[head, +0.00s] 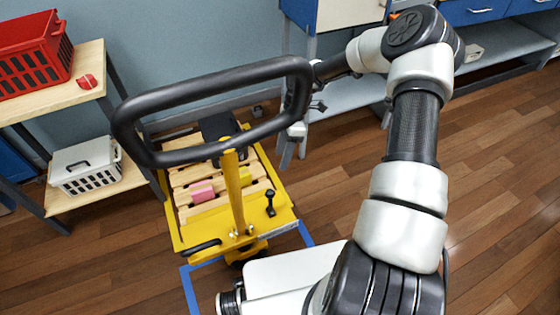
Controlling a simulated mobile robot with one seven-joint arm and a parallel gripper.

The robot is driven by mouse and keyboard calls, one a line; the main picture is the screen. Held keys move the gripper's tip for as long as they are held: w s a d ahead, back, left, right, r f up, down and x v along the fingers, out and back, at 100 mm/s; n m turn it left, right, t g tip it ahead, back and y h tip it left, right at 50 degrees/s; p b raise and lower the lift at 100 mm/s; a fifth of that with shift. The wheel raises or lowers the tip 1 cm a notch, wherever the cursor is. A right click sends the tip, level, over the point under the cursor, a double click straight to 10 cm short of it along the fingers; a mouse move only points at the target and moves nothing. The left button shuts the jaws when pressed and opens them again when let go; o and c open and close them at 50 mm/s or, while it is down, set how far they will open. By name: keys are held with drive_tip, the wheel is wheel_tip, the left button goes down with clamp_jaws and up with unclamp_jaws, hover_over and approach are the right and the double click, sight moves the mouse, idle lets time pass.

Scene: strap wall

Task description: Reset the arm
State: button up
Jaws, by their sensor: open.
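My arm rises from the lower right, bends at the top and reaches left to the black handle of a yellow cart (185,236). My gripper (300,131) is small in view, just right of the handle and partly hidden behind it. It is open, and I see nothing held in it. The handle's black loop (215,86) stands above the cart on a yellow post. Whether the arm touches the handle cannot be told.
The cart carries wooden slats with a pink block (203,192) and a yellow block (245,175). Blue tape (190,290) marks the floor around it. A shelf at left holds a red crate (32,58) and a white basket (88,168). Wood floor at right is clear.

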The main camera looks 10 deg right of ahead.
drive_tip(key=shift+r, duration=0.25)
idle(0.3)
drive_tip(key=s+d+r+m+t+h+p, duration=0.15)
drive_tip(key=s+r+m+p, duration=0.35)
drive_tip(key=r, duration=1.3)
drive_tip(key=s+r+m+t+h+p, duration=0.1)
drive_tip(key=s+r+m+h+p, duration=0.4)
drive_tip(key=r, duration=1.4)
drive_tip(key=s+a+r+m+t+y+p, duration=0.1)
drive_tip(key=s+r+m+t+y+p, duration=0.1)
drive_tip(key=s+r+p, duration=0.3)
drive_tip(key=s+a+r+m+t+y+p, duration=0.1)
drive_tip(key=s+r+m+p, duration=0.4)
drive_tip(key=s+r, duration=0.6)
wheel_tip(320, 180, up, 5)
drive_tip(key=shift+a+f+t+y+p, duration=0.1)
drive_tip(key=shift+a+t+y+p, duration=0.25)
drive_tip(key=shift+t, duration=0.4)
drive_tip(key=shift+w, duration=0.1)
